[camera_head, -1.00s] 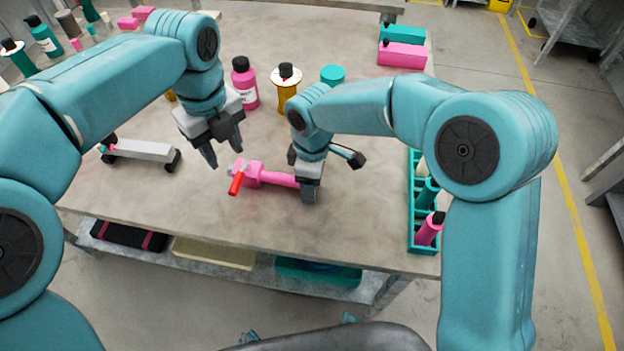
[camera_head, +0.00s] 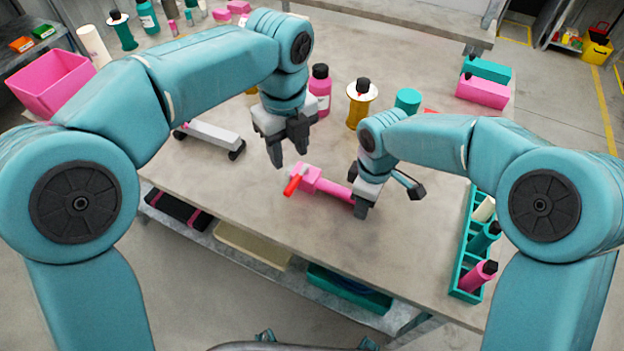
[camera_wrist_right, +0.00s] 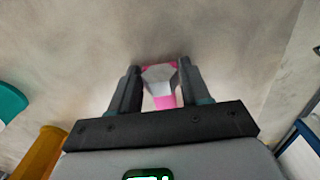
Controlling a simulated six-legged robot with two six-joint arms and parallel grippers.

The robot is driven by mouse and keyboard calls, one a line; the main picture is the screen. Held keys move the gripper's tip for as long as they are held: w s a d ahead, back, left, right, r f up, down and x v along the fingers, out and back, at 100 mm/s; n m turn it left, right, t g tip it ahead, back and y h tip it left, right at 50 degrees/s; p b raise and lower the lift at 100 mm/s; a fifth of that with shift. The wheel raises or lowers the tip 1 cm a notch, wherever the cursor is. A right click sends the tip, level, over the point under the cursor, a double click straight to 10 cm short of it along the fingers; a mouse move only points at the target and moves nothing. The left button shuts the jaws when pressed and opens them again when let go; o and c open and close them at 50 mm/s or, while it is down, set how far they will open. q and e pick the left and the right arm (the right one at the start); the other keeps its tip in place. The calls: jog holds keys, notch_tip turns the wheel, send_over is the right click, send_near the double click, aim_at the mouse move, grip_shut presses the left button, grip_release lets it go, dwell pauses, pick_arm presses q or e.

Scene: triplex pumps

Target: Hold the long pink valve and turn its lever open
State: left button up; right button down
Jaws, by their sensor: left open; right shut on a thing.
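The long pink valve (camera_head: 332,189) lies on the table between my two arms, its thicker body to the left and its narrow pipe to the right. A red lever (camera_head: 292,185) sticks out at its left end, angled down toward the front. My right gripper (camera_head: 361,208) is shut on the right end of the pipe. In the right wrist view, the pink valve (camera_wrist_right: 165,102) with a pale end sits between the two dark fingers (camera_wrist_right: 154,88). My left gripper (camera_head: 289,153) is open and empty, just above and behind the lever, apparently not touching it.
A pink bottle (camera_head: 319,90), an amber spool (camera_head: 360,104) and a teal cylinder (camera_head: 407,100) stand behind the valve. A grey bar (camera_head: 212,136) lies to the left. A teal rack (camera_head: 466,250) holds bottles at the right edge. Table in front of the valve is clear.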

aim_at(294, 183)
pick_arm(q)
jog(key=f+n, duration=0.3)
jog(key=n, duration=0.4)
jog(key=f+n+y, duration=0.1)
jog(key=f+n, duration=0.2)
jog(key=n, duration=0.5)
jog(key=f+n+y, duration=0.1)
jog(key=f+n, duration=0.2)
jog(key=n, duration=0.5)
jog(key=shift+w+d+f+t, duration=0.15)
jog(key=shift+d+f+t, duration=0.1)
jog(key=shift+d+t, duration=0.15)
